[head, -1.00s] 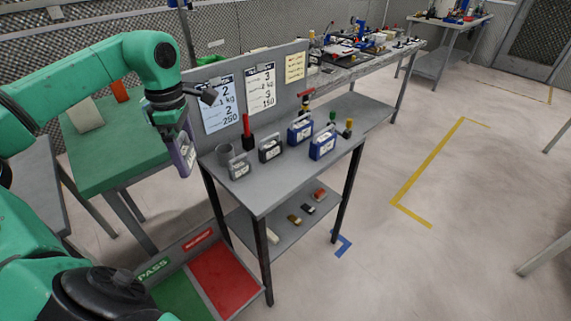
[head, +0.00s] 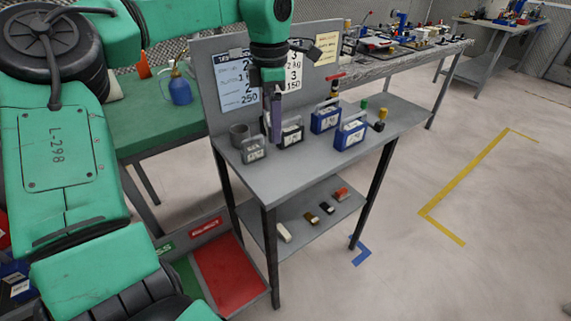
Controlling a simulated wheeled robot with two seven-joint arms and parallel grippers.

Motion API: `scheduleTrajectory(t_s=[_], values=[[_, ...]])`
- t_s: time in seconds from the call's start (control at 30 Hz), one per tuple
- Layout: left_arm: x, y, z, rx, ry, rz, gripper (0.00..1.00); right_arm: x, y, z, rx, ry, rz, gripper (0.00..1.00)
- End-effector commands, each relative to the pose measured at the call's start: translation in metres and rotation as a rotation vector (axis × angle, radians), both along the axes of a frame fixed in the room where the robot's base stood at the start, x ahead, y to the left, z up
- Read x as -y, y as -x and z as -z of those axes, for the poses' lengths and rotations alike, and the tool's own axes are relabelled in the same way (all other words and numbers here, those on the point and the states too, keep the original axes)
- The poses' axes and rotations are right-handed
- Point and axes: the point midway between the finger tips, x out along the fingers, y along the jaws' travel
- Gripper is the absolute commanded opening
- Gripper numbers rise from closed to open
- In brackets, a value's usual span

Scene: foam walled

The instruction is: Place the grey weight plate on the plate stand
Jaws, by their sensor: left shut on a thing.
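My left gripper (head: 274,90) is shut on a thin purple-grey plate (head: 276,122), seen nearly edge-on. It hangs upright over the grey worktable (head: 300,175), in front of the back panel. On the table stand a grey labelled block with a handle (head: 253,151), a black one (head: 293,133) partly behind the held plate, and two blue ones (head: 325,117). I cannot tell which thing is the plate stand, or whether the held plate touches anything. My right gripper is not in view.
A grey cup (head: 239,134) stands left of the blocks. Stamp-like tools (head: 379,119) stand at the right. The lower shelf (head: 290,238) holds small blocks. Red and green trays (head: 228,272) lie below left. The table's front strip is clear.

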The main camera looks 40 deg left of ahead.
Motion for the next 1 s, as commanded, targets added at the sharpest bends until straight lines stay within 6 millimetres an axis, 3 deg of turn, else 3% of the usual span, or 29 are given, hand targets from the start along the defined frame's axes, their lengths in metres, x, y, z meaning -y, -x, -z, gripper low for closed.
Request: scheduleTrajectory(t_s=[0.03, 0.23, 0.6, 0.97, 1.0], values=[[0.001, 0.001, 0.017, -0.003, 0.004, 0.003, 0.00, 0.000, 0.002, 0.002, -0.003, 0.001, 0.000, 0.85], [0.000, 0.001, 0.079, -0.005, 0.003, 0.001, 0.00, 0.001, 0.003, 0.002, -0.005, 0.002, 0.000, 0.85], [0.000, 0.000, 0.144, -0.001, 0.000, 0.001, 0.00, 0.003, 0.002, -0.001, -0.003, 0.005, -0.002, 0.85], [0.000, 0.000, 0.153, 0.002, -0.001, 0.001, 0.00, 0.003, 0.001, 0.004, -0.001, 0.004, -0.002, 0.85], [-0.001, 0.000, 0.153, 0.000, -0.001, 0.001, 1.00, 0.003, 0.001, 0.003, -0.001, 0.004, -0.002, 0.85]])
